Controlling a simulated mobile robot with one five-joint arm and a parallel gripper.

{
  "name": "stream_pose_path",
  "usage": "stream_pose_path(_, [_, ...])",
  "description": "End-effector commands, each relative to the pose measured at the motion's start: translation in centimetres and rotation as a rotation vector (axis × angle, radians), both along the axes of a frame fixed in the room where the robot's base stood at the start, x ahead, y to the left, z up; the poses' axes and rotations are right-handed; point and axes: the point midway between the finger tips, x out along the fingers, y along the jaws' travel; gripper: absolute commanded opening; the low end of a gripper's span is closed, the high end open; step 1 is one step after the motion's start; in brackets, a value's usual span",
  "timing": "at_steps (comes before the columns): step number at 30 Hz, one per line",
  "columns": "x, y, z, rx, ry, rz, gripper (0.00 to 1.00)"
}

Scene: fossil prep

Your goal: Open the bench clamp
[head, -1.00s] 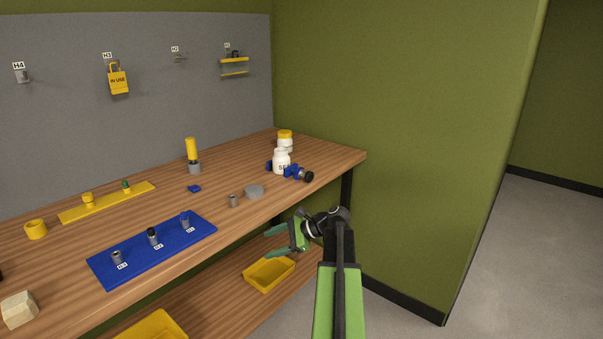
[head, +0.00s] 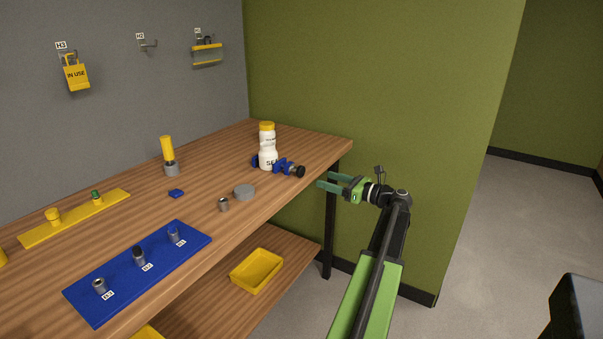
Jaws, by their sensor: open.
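The bench clamp (head: 287,167) is blue with a black knob (head: 300,171) at its right end. It sits near the right end of the wooden bench, around or against a white bottle (head: 267,158) with a yellow cap; whether its jaws grip the bottle is hard to tell. My gripper (head: 322,184) is green, open and empty. It is off the bench's front edge, just right of and a little lower in the picture than the knob, fingers pointing left toward the bench, apart from the clamp.
On the bench (head: 310,150) are a grey disc (head: 244,192), a small metal cup (head: 223,204), a blue block (head: 176,193), a yellow-topped cylinder (head: 168,150) and a blue rack (head: 195,250). A yellow bin (head: 257,270) stands on the lower shelf. A green wall (head: 400,90) closes the right.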

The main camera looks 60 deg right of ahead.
Motion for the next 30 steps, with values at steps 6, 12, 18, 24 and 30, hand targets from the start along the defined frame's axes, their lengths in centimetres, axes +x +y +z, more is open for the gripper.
stream_pose_path(6, [5.5, -0.3, 0.0, -0.001, 0.0, -0.002, 0.62])
stream_pose_path(12, [9.5, -0.4, 0.0, -0.001, 0.001, -0.004, 0.62])
stream_pose_path(18, [11.2, -0.4, 0.0, -0.001, 0.0, -0.006, 0.62])
stream_pose_path(24, [11.3, -0.3, 0.0, -0.001, 0.0, -0.007, 0.62])
stream_pose_path(30, [11.3, -0.4, 0.0, -0.001, 0.0, -0.007, 0.45])
